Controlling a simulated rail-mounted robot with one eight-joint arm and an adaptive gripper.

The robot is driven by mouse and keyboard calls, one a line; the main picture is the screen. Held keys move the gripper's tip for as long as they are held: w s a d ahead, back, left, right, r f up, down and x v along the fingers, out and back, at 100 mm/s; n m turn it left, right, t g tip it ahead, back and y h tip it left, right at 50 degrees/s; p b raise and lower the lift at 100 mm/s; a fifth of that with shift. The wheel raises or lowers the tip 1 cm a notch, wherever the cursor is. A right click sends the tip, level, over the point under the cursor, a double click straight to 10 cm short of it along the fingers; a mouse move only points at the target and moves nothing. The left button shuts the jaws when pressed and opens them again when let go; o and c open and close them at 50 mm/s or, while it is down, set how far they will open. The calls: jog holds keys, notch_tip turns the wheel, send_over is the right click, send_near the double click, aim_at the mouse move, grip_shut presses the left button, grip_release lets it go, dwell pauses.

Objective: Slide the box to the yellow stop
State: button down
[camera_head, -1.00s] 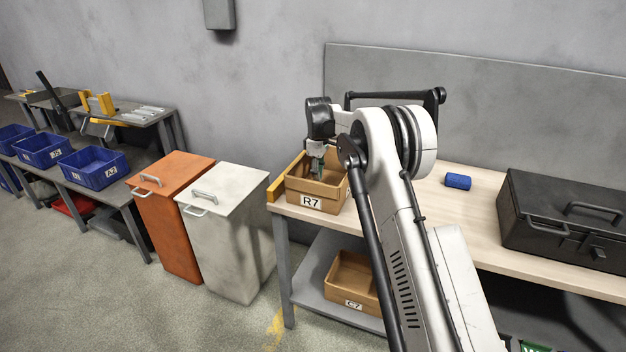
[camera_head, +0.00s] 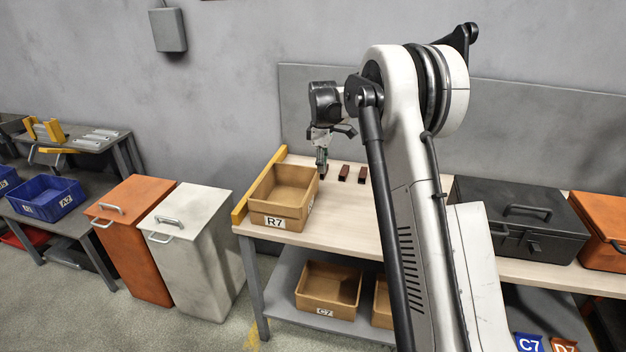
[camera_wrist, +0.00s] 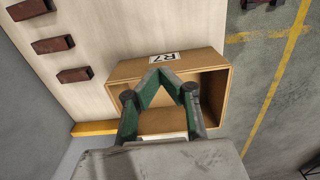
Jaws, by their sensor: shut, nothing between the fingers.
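The tan open box labelled R7 (camera_head: 283,196) stands upright on the left end of the wooden table and looks empty. The yellow stop (camera_head: 257,187) is a bar along the table's left edge. The box's left wall is against it or very close; I cannot tell whether they touch. My gripper (camera_head: 321,170) is shut and empty near the box's right wall, toward the back. In the wrist view my gripper's green fingers (camera_wrist: 172,80) overlap the box (camera_wrist: 208,57); contact is unclear. The yellow stop (camera_wrist: 93,128) shows partly there, the rest hidden.
Several dark red brackets, one of them here (camera_head: 344,173), lie right of the box. A black toolbox (camera_head: 520,217) stands farther right. White (camera_head: 192,255) and orange (camera_head: 130,240) bins stand left of the table. Another tan box, C7 (camera_head: 328,290), is on the lower shelf.

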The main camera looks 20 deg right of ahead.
jog(key=f, duration=0.6)
jog(key=a+f, duration=0.1)
jog(key=f, duration=0.2)
jog(key=shift+f, duration=0.2)
jog(key=shift+w+a+p, duration=0.3)
jog(key=shift+a, duration=0.05)
jog(key=shift+w, duration=0.1)
jog(key=w+a+b, duration=0.2)
jog(key=a, duration=0.1)
jog(key=shift+w+a, duration=0.15)
dwell(0.3)
